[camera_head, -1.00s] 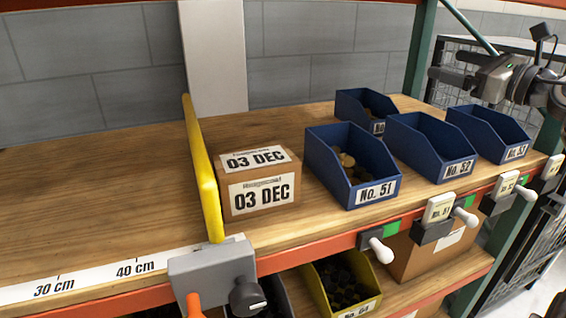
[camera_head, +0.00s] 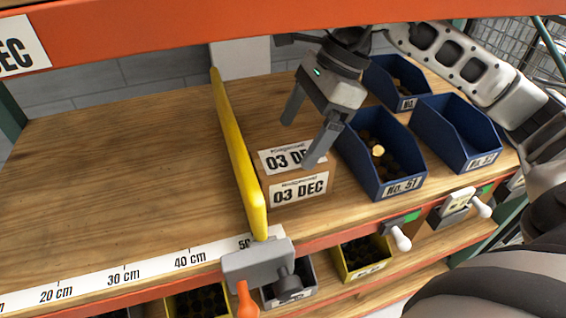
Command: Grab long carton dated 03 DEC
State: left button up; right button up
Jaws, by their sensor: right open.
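The long carton (camera_head: 272,197) is a brown box with white labels reading 03 DEC on its top and front. It stands on the wooden shelf, just right of the yellow divider (camera_head: 235,150). My right gripper (camera_head: 300,143) is open and empty. Its two fingers point down over the carton, one toward the back left and one in front of the top label, hiding part of the date. I cannot tell whether a finger touches the carton. My left gripper is not in view.
Blue bin No. 51 (camera_head: 385,185) stands close to the carton's right, with more blue bins (camera_head: 455,135) beyond. A grey clamp (camera_head: 258,262) sits at the shelf's front edge below the divider. The shelf (camera_head: 110,190) left of the divider is clear. An orange beam (camera_head: 180,38) crosses above.

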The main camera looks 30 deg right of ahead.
aim_at(298, 155)
jog(key=shift+s+d+r+n+h, duration=0.1)
jog(key=shift+s+d+n+h, duration=0.2)
jog(key=shift+s+h, duration=0.1)
jog(key=x, duration=0.5)
jog(key=p+x, duration=0.1)
jog(key=x, duration=0.1)
jog(key=shift+d+f, duration=0.15)
jog(key=shift+f, duration=0.2)
jog(key=shift+f+b, duration=0.25)
jog(key=shift+b, duration=0.3)
jog(key=c, duration=1.4)
